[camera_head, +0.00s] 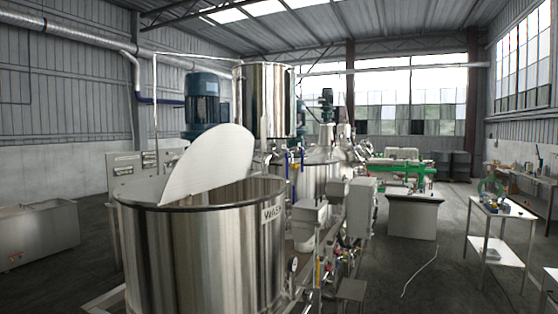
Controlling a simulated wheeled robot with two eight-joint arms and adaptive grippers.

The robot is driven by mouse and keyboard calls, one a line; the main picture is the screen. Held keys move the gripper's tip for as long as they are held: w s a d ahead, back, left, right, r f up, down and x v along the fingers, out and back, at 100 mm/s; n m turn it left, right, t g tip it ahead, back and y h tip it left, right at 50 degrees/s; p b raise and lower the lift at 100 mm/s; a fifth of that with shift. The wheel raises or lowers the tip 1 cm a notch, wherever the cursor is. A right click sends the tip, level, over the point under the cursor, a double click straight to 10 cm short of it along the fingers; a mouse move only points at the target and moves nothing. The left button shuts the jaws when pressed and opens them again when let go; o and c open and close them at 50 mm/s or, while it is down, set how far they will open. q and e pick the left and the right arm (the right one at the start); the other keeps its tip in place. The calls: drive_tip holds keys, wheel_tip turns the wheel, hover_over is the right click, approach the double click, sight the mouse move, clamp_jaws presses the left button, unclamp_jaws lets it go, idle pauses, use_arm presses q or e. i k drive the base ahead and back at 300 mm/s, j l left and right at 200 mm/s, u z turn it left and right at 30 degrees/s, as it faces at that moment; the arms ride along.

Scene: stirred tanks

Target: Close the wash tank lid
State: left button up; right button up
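The wash tank (205,255) is a large open steel cylinder in the near left-centre, with a dark rim and a "WASH" label on its right side. Its lid (208,165) is a pale, thin plate that stands tilted up above the rim, so the tank's mouth is open. Neither of my grippers shows in the head view.
Pipes and valves (335,255) and grey boxes stand close to the tank's right. A taller steel vessel (264,100) and a blue motor (203,100) rise behind it. A white table (497,208) stands at right. The floor between is mostly clear.

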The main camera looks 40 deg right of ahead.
sight(223, 153)
drive_tip(key=i+j+z, duration=0.5)
drive_tip(key=z, duration=0.15)
drive_tip(key=i+j+z, duration=0.3)
drive_tip(key=j+z, duration=0.35)
drive_tip(key=i+j+z, duration=0.15)
drive_tip(key=j+z, duration=0.15)
drive_tip(key=j, duration=0.2)
drive_tip(key=j+z, duration=0.65)
drive_tip(key=j, duration=0.25)
drive_tip(key=j+z, duration=0.1)
drive_tip(key=j, duration=0.4)
drive_tip(key=i+j+z, duration=0.1)
drive_tip(key=j, duration=0.45)
